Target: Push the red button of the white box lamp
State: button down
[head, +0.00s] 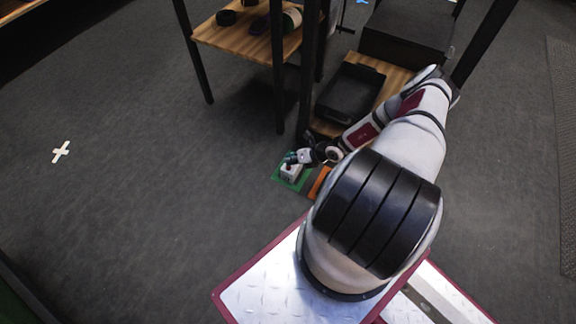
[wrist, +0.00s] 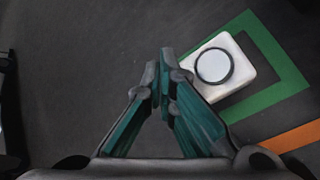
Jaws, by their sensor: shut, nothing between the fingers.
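The white box lamp (wrist: 239,83) stands on the floor inside a green square outline. Its top carries a round pale disc with a dark ring (wrist: 214,66); I see no red on it in the wrist view. The box also shows small in the head view (head: 291,173). My gripper (wrist: 163,62) is shut and empty, its teal fingertips together just left of the box in the wrist view. In the head view my gripper (head: 289,158) appears over the upper edge of the box. Whether the tips touch the box I cannot tell.
The green outline (wrist: 293,77) surrounds the box, with an orange mark (wrist: 294,137) beside it. A wooden shelf with a black tray (head: 350,92) and a black box (head: 405,35) stands behind. The dark floor to the left is clear, except for a white cross (head: 61,152).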

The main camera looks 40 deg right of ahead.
notch_tip(320, 180, up, 6)
jog(key=p, duration=0.6)
dwell(0.6)
